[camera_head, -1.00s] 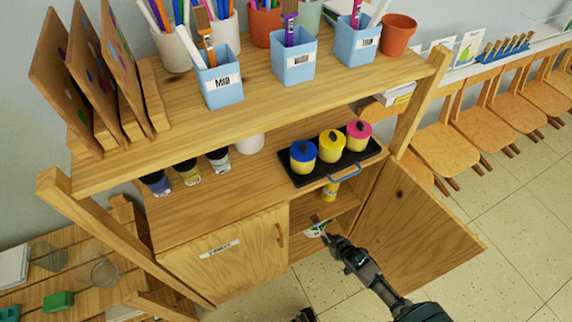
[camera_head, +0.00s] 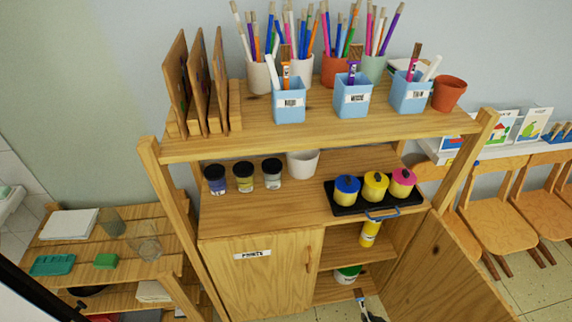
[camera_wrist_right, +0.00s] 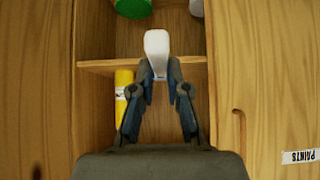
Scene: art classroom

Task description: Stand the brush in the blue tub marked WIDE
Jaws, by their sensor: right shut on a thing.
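The blue tub marked WIDE (camera_head: 352,109) stands on the top shelf between two other blue tubs. A purple item and a brown-ended one stand up in it. My right gripper (camera_head: 363,303) is low at the bottom edge, in front of the open cupboard. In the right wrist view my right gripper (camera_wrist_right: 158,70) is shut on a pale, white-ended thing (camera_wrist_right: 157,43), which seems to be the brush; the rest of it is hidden. Its pale end also shows small in the head view (camera_head: 359,293). My left gripper is out of view.
Blue tubs marked MID (camera_head: 289,113) and seemingly THIN (camera_head: 410,104) flank it. Pots of brushes stand behind; a terracotta pot (camera_head: 449,94) stands right. A black tray (camera_head: 345,207) with paint pots is below the top shelf. The open cupboard door (camera_head: 440,265) stands out at right.

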